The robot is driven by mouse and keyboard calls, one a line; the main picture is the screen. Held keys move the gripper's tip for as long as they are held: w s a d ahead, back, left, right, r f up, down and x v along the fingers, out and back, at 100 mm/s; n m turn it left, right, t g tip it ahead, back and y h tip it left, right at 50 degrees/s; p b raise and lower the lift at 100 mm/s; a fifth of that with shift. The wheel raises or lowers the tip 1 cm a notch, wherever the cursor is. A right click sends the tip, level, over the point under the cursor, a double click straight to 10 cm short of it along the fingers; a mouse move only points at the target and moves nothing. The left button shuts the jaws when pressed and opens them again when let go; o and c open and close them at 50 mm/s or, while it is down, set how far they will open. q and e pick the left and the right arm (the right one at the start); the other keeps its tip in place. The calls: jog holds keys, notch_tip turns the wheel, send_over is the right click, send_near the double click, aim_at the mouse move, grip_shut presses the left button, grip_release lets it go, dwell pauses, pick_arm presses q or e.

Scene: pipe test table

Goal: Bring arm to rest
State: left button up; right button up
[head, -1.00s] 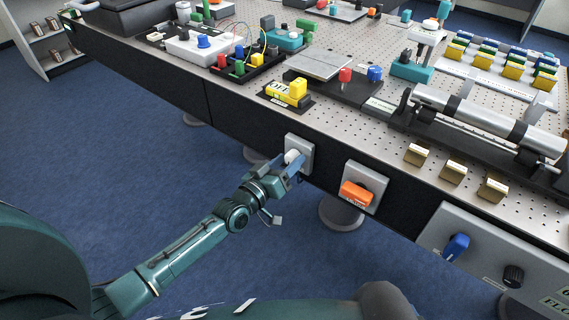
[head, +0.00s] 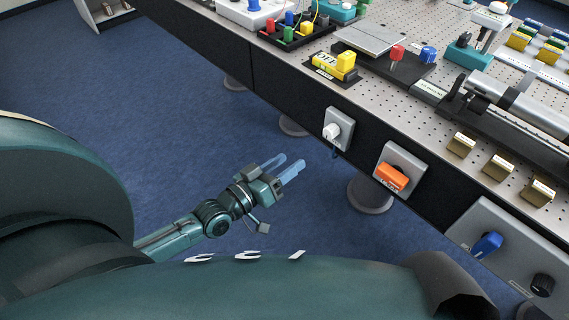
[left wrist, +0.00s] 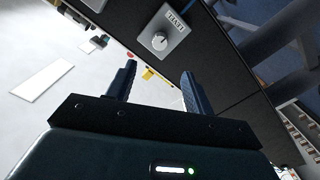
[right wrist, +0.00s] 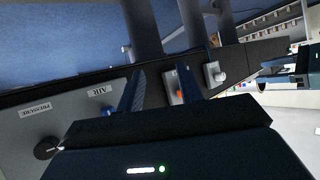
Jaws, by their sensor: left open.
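My left gripper (head: 291,164) is open and empty in the head view, held over the blue floor in front of the table. It is apart from the white knob (head: 333,131) on its grey plate on the table's dark front side. In the left wrist view the knob (left wrist: 159,41) shows beyond the spread fingers (left wrist: 157,80), with nothing between them. My right gripper (right wrist: 160,78) shows only in the right wrist view, with its two fingers apart and no object held. The head view does not show it.
An orange handle (head: 391,177) sits right of the knob on the front side. Further right is a panel with a blue handle (head: 486,244) and a black knob (head: 542,285). A yellow valve (head: 345,62) stands near the tabletop edge. The floor left of the gripper is clear.

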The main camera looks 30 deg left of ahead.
jog(key=shift+d, duration=0.1)
dwell(0.3)
pick_arm(q)
jog(key=s+d+f+m+g+y+p, duration=0.1)
jog(key=s+d+f+m+g+p, duration=0.1)
jog(key=s, duration=0.4)
jog(key=s+d+f+m+g+y+p, duration=0.2)
jog(key=s+d+g+p, duration=0.1)
jog(key=s, duration=0.4)
jog(key=shift+d+f+m+g, duration=0.25)
jog(key=shift+d+m+g, duration=0.15)
jog(key=shift+d+g, duration=0.25)
pick_arm(e)
jog(key=shift+s+d+r+h, duration=0.25)
jog(key=shift+d+r+h, duration=0.3)
jog(key=shift+d, duration=0.2)
pick_arm(q)
jog(key=shift+d, duration=0.1)
pick_arm(e)
jog(key=shift+r, duration=0.15)
pick_arm(q)
jog(key=shift+w+d, duration=0.1)
pick_arm(e)
jog(key=shift+d, duration=0.1)
